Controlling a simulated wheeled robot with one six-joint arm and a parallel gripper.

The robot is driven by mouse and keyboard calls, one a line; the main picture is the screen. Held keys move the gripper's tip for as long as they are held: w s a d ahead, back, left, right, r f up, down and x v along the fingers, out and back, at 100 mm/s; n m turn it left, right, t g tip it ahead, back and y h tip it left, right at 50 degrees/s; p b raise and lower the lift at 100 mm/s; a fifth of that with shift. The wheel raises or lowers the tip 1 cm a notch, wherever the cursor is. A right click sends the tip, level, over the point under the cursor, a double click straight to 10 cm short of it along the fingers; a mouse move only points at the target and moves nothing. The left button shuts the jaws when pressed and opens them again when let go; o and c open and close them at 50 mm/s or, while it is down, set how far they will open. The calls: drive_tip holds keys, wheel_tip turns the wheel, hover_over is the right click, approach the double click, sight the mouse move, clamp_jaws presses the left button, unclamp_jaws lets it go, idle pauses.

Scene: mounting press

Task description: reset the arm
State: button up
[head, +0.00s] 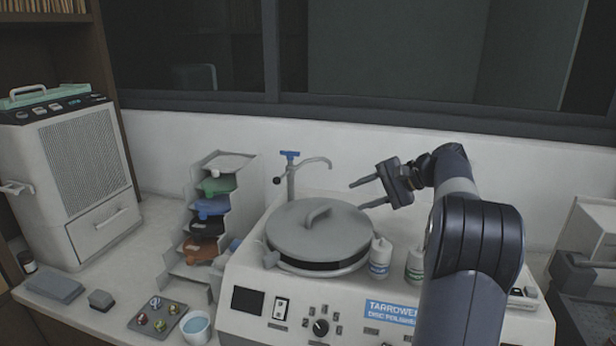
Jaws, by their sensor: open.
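My arm rises from the lower right of the head view and bends to the left at its top. My gripper (366,192) is open and empty, with its two fingers spread and pointing left. It appears in front of the white wall, above the right side of the disc polisher (258,317). The polisher's round grey lid (318,229) with a curved handle is down, below and to the left of the fingers. The gripper appears apart from the lid. Part of the polisher's right side is hidden behind my arm.
A faucet with a blue handle (290,155) stands behind the lid, left of my gripper. Two small bottles (379,258) (415,266) stand beside the lid. A stepped rack (222,161), a tray of small samples (157,318) and a cup (196,327) are to the left.

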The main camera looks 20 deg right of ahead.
sight(323, 209)
drive_tip(key=p+x, duration=0.1)
drive_tip(key=x, duration=0.9)
drive_tip(key=shift+a+r, duration=0.1)
drive_tip(key=shift+w+a+f, duration=0.2)
drive_tip(key=shift+f, duration=0.1)
drive_tip(key=shift+d+r+p, duration=0.1)
drive_tip(key=shift+r+p, duration=0.35)
drive_tip(key=shift+r, duration=0.15)
drive_tip(key=shift+s, duration=0.1)
